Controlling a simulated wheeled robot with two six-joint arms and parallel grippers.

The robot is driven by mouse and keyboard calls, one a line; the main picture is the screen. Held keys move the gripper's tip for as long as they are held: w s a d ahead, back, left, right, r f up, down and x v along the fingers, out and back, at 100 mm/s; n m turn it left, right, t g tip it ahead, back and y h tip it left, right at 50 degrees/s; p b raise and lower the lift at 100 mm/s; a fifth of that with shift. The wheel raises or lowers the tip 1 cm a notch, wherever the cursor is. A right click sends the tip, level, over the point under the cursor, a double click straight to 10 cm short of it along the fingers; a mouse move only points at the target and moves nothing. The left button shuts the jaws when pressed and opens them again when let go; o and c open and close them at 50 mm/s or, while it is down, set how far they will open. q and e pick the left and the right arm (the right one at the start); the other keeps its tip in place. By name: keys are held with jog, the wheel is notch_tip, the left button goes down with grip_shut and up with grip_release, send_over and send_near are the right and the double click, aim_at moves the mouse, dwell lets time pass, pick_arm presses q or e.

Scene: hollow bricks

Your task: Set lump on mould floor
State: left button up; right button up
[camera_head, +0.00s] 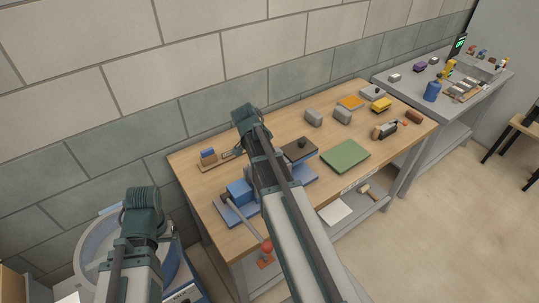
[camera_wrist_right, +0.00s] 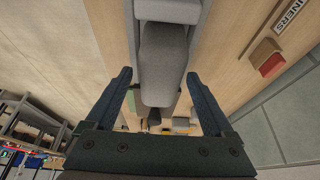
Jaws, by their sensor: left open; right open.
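Two grey rounded blocks, which look like the lumps (camera_head: 313,117), stand towards the back of the wooden table. A blue form (camera_head: 240,190), which may be the mould, sits near the left front beside a lever with a red knob. My right arm hides part of it. In the right wrist view my right gripper (camera_wrist_right: 161,85) is open. A grey rounded form (camera_wrist_right: 165,65) shows between and beyond its fingers; I cannot tell whether it is a lump. My left arm comes in at the bottom left; its gripper is open, its fingertips hard to make out.
A green mat (camera_head: 345,156) lies at the table's front. A dark plate with a knob (camera_head: 300,148) lies beside my right arm. A yellow block (camera_head: 381,104) and an orange tray (camera_head: 351,102) are at the back right. A grey bench (camera_head: 408,82) stands beyond. The wall runs behind.

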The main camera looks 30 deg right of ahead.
jog(key=p+v, duration=1.1)
jog(key=v, duration=0.1)
jog(key=b+x, duration=1.1)
jog(key=x, duration=0.1)
jog(key=shift+f, duration=0.15)
dwell(0.4)
